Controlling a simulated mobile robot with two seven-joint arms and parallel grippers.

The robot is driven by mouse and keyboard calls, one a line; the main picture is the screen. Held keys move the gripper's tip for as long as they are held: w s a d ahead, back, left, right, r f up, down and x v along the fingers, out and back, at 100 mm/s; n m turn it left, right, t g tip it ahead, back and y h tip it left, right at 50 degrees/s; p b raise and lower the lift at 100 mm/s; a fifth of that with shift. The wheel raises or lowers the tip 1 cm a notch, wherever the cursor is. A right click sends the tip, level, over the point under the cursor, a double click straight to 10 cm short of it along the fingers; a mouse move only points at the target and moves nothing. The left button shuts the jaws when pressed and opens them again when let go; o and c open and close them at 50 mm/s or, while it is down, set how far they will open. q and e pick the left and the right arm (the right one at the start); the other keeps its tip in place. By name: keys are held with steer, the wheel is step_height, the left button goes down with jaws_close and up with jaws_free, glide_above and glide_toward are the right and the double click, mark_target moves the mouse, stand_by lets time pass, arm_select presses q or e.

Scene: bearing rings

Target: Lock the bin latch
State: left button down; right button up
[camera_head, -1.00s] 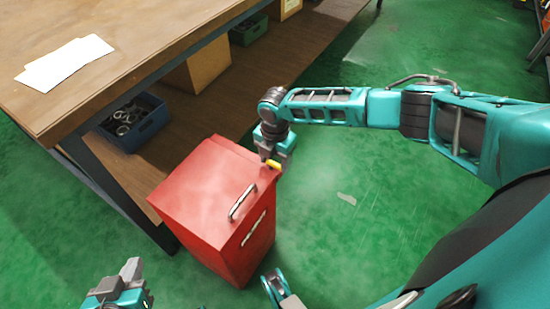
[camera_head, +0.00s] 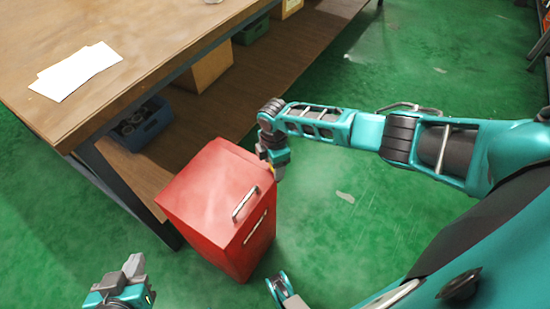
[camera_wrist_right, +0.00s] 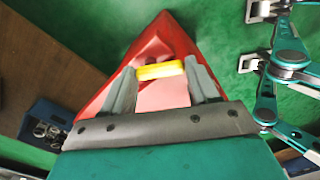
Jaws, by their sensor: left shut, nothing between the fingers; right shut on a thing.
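A red bin (camera_head: 215,200) with two silver handles stands on the green floor beside the workbench. Its yellow latch (camera_wrist_right: 160,70) shows in the right wrist view, at a corner of the red bin (camera_wrist_right: 165,40). My right gripper (camera_head: 278,174) points down at the bin's far right corner. In the right wrist view its fingers (camera_wrist_right: 162,80) are shut on the yellow latch, one at each end of it. In the head view the gripper mostly hides the latch. My left gripper (camera_head: 134,265) is shut and empty, left of the bin near the bottom edge.
The wooden workbench (camera_head: 150,40) with white sheets (camera_head: 75,72) fills the upper left. On its lower shelf are a blue box (camera_head: 145,125) of rings and a cardboard box (camera_head: 203,70).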

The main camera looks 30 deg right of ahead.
steer(key=m, duration=0.1)
steer(key=m+p, duration=0.1)
steer(key=m, duration=0.1)
steer(key=m+p, duration=0.1)
steer(key=shift+a+m, duration=0.3)
steer(key=shift+m, duration=0.1)
steer(key=m+p, duration=0.1)
steer(key=m, duration=0.2)
steer(key=shift+w+a, duration=0.1)
steer(key=shift+w+a+m, duration=0.1)
steer(key=shift+m, duration=1.1)
steer(key=shift+m+p, duration=0.35)
steer(key=shift+m, duration=0.15)
steer(key=shift+w, duration=0.1)
steer(key=o, duration=1.1)
steer(key=shift+c, duration=0.2)
